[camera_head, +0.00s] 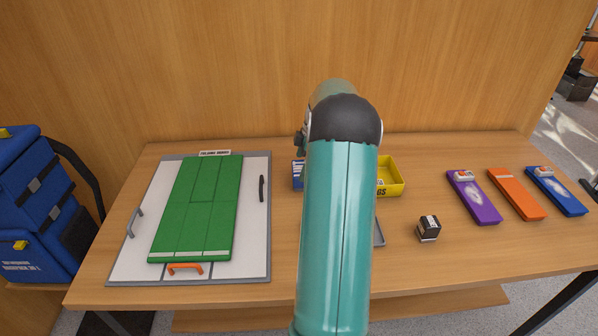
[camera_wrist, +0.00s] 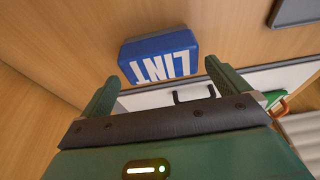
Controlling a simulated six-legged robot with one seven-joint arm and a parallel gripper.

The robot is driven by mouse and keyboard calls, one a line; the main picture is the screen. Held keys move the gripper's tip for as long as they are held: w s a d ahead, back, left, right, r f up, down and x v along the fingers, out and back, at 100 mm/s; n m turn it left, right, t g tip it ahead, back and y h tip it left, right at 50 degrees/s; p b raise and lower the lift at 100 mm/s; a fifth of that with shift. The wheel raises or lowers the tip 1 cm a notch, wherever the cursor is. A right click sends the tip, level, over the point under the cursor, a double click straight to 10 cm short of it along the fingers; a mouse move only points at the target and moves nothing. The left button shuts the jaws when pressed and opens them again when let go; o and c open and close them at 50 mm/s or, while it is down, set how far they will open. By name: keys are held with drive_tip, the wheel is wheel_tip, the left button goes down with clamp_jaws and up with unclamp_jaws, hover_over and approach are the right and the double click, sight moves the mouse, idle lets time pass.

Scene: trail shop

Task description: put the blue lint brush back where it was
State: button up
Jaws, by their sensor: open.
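In the wrist view, my gripper (camera_wrist: 160,72) is open, with its two green fingers apart and nothing held between them. A blue block-shaped thing marked LINT (camera_wrist: 160,55) lies just beyond the fingertips, apart from them. Its lettering appears upside down. I cannot tell whether it is the lint brush or a bin with that label. In the head view, a sliver of a blue thing (camera_head: 297,175) shows left of my arm, probably the same thing. No other lint brush can be made out.
A yellow bin (camera_head: 394,177) and a grey tray (camera_head: 379,236) are partly behind my arm. A white board (camera_head: 255,235) with a green folding panel (camera_head: 200,205) lies left. A small black-and-white box (camera_head: 428,229) and purple (camera_head: 473,198), orange (camera_head: 516,195) and blue (camera_head: 556,191) flat packs lie right.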

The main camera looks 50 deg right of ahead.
drive_tip(key=v, duration=0.7)
drive_tip(key=shift+a+r, duration=0.1)
drive_tip(key=shift+r, duration=0.05)
drive_tip(key=w+a+r+m+h, duration=0.1)
drive_tip(key=a+r, duration=0.3)
drive_tip(key=a, duration=0.5)
drive_tip(key=w+a+r+m, duration=0.1)
drive_tip(key=a+r, duration=0.3)
drive_tip(key=a, duration=0.5)
drive_tip(key=w+a+r+m+h, duration=0.1)
drive_tip(key=w+a+r, duration=0.15)
drive_tip(key=a, duration=0.65)
drive_tip(key=s+a+m+t, duration=0.1)
drive_tip(key=s+a+m, duration=0.1)
drive_tip(key=s+a, duration=0.6)
drive_tip(key=s+a+f+m+t, duration=0.1)
drive_tip(key=s+a+m+t, duration=0.1)
drive_tip(key=s+a, duration=0.6)
drive_tip(key=a+m, duration=0.1)
drive_tip(key=a, duration=0.6)
drive_tip(key=shift+s+a+f, duration=0.15)
drive_tip(key=shift+s+f, duration=0.05)
drive_tip(key=shift+s, duration=0.1)
